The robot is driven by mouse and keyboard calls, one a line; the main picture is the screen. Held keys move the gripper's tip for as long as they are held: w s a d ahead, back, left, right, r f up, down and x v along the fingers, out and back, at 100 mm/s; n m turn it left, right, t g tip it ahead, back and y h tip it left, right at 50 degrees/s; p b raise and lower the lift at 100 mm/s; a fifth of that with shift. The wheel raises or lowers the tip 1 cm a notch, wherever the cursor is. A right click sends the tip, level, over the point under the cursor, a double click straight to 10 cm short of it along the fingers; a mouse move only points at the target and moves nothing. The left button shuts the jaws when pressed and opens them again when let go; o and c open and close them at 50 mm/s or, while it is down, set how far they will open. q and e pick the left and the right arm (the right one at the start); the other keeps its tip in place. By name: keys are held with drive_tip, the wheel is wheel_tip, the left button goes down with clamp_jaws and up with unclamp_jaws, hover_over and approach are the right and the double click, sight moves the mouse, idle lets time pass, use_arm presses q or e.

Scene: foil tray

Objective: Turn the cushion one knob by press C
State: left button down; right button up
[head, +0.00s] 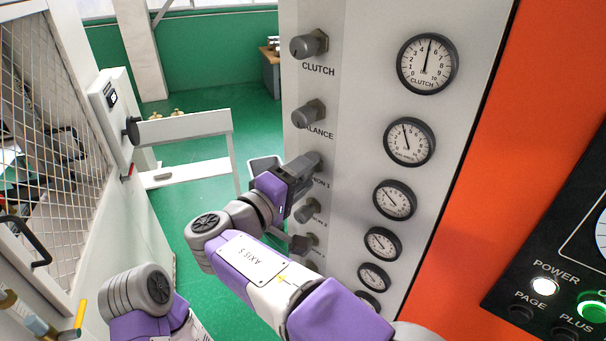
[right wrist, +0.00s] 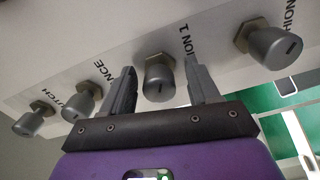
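The cushion one knob (right wrist: 158,78) is a grey cylinder with a dark slot, beside a partly hidden label ending in "ION 1". My right gripper (right wrist: 160,82) is open, with one finger on each side of this knob and a visible gap to both. In the head view the right gripper (head: 300,172) is at the panel (head: 345,130) and partly hides the knob (head: 314,159). The cushion one gauge is likely the third dial down (head: 395,200). My left arm shows at lower left in the head view; its gripper is out of view.
The clutch knob (head: 309,44) and balance knob (head: 308,113) are above; the cushion 2 knob (head: 307,210) and another knob (head: 302,243) are below. An orange panel (head: 480,200) is to the right. A mesh door (head: 50,130) stands left, with green floor between.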

drive_tip(key=v, duration=0.7)
drive_tip(key=shift+s+a+b, duration=0.2)
drive_tip(key=shift+b, duration=0.15)
drive_tip(key=w+d+n+p, duration=0.1)
drive_tip(key=w+n+p, duration=0.1)
drive_tip(key=n+p, duration=0.1)
drive_tip(key=w+d+n+p, duration=0.2)
drive_tip(key=n+p, duration=0.1)
drive_tip(key=n, duration=0.1)
drive_tip(key=w+d+n+p, duration=0.2)
drive_tip(key=n+p, duration=0.1)
drive_tip(key=n, duration=0.1)
drive_tip(key=shift+w+d+r, duration=0.1)
drive_tip(key=shift+w+r, duration=0.15)
drive_tip(key=shift+w, duration=0.15)
